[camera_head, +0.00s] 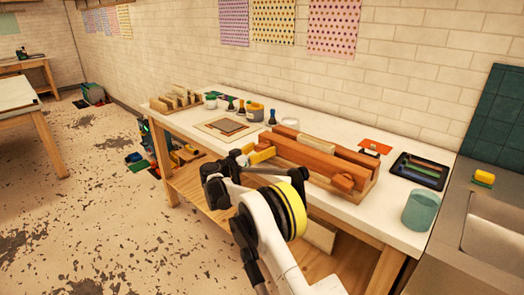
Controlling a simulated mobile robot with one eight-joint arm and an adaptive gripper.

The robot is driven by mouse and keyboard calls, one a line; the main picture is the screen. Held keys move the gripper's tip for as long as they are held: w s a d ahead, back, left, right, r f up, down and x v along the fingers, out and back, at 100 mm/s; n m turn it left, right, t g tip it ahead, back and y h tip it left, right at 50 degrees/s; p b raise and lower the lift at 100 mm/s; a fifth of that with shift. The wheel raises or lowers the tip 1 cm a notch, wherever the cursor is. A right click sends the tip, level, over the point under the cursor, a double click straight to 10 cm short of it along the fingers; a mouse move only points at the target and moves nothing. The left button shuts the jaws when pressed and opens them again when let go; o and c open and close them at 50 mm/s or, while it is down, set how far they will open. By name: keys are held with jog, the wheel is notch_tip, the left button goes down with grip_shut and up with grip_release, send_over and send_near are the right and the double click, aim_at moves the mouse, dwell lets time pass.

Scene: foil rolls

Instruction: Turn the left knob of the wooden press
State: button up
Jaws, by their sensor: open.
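The wooden press (310,158) lies on the white workbench. It has long reddish-brown beams with a paler strip between them. Its right knob (342,182) shows at the near right end of the front beam. My gripper (252,156) is open at the press's near left end, beside the left knob's area. The dark gripper parts and a yellowish piece overlap there, so the left knob is not clearly visible. I cannot tell whether the fingers touch it or stand around it.
On the workbench (405,232), a dark tray (418,171) and a teal cup (418,210) stand right of the press. A board (228,127), small bottles (272,117) and a wooden rack (176,99) stand left. A sink (498,225) is at far right.

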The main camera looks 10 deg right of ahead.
jog(key=c, duration=1.2)
jog(key=shift+m, duration=2)
jog(key=o, duration=1.2)
jog(key=v, duration=1.2)
